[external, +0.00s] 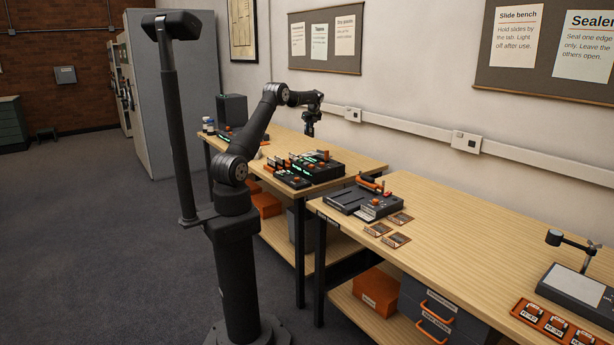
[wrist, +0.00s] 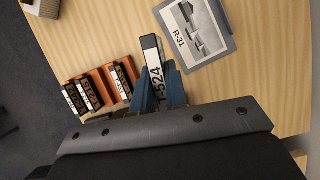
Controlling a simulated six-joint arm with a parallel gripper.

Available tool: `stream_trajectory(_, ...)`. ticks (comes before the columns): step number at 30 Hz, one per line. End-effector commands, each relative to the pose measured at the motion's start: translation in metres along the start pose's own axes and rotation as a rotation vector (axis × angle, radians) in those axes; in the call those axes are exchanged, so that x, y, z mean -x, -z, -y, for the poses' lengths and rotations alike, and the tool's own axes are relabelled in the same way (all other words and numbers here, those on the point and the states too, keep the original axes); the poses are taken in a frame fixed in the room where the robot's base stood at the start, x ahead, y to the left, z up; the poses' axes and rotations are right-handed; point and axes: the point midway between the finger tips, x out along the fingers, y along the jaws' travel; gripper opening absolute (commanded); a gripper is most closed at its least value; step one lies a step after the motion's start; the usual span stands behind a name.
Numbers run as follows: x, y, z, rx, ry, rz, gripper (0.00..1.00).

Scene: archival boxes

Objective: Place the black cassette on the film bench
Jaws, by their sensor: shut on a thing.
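In the external view, my gripper (external: 310,126) is over the far wooden bench (external: 352,161), behind the dark equipment; the cassette is too small to make out there. No label naming the film bench can be read.
In the wrist view, several labelled cassettes with orange parts (wrist: 100,88) stand left of my gripper, and a print marked R-31 (wrist: 194,30) lies to the right. Dark devices with green lights (external: 310,168) stand on the far bench. The near bench (external: 460,235) has a clear middle.

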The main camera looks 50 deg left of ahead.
Motion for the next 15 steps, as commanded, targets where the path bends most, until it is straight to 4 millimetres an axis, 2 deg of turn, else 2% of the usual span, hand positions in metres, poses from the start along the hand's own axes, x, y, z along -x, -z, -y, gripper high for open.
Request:
stream_trajectory(1,-0.007,-0.017,-0.003,-0.039,0.02,0.0,0.0)
stream_trajectory(3,-0.014,-0.035,-0.005,-0.102,0.045,0.0,0.0)
stream_trajectory(9,-0.028,-0.072,-0.011,-0.237,0.1,-0.001,0.0)
stream_trajectory(11,-0.03,-0.08,-0.013,-0.265,0.112,0.0,0.0)
stream_trajectory(15,-0.056,-0.067,-0.012,-0.274,0.112,-0.003,0.0)
